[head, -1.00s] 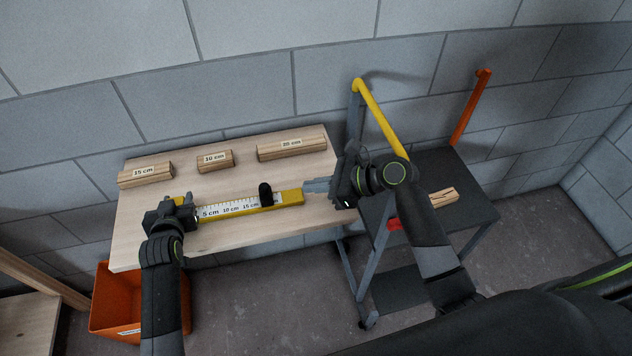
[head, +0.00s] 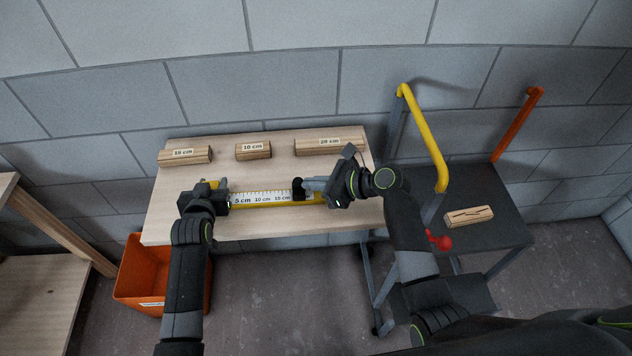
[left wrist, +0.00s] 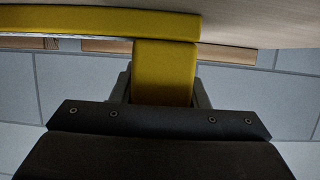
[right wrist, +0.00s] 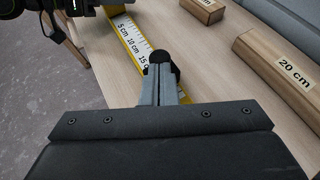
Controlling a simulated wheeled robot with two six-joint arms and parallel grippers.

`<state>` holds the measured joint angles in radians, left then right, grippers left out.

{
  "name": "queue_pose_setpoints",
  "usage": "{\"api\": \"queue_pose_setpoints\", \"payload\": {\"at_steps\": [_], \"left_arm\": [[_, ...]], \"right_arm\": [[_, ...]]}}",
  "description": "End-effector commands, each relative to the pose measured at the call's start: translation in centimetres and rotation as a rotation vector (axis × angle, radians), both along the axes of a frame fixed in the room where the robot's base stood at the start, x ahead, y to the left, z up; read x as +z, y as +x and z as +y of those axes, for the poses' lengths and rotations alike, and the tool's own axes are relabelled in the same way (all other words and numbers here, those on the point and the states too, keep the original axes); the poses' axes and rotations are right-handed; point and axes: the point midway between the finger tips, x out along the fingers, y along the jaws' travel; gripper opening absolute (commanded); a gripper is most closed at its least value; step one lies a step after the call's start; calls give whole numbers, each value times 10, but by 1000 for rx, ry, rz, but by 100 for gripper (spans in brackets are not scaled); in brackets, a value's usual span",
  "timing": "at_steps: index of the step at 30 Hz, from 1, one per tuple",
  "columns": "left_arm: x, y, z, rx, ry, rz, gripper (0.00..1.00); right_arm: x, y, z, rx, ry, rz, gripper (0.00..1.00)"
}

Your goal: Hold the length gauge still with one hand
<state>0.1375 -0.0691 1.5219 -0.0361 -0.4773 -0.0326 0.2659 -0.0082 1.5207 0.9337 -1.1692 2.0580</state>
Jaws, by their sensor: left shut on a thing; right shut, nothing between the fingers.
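The length gauge (head: 266,206) is a yellow bar with a white scale marked 5, 10 and 15 cm, lying on the wooden table. My left gripper (head: 222,197) is shut on its left end; in the left wrist view the yellow end piece (left wrist: 164,75) sits between the fingers. A black slider (head: 298,189) stands on the gauge past the 15 cm mark. My right gripper (head: 312,187) is shut and empty, its fingertips at the slider's right side. In the right wrist view the fingers reach the slider (right wrist: 161,60); whether they touch it I cannot tell.
Blocks marked 15 cm (head: 184,155), 10 cm (head: 253,150) and 20 cm (head: 331,146) lie along the table's back edge. A dark cart (head: 490,185) with a yellow rail, holding a cracked wooden block (head: 469,216), stands right. An orange bin (head: 150,290) is below left.

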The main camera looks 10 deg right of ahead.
Motion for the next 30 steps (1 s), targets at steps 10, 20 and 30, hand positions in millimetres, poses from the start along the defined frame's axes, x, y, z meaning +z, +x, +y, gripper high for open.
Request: {"api": "queue_pose_setpoints", "payload": {"at_steps": [10,20,30], "left_arm": [[0,0,0,0,0,1,10],[0,0,0,-1,-1,1,10],[0,0,0,-1,-1,1,10]], "right_arm": [[1,3,64,1,5,2,0],[0,4,74,0,1,0,0],[2,-2,64,-1,1,-1,0]]}}
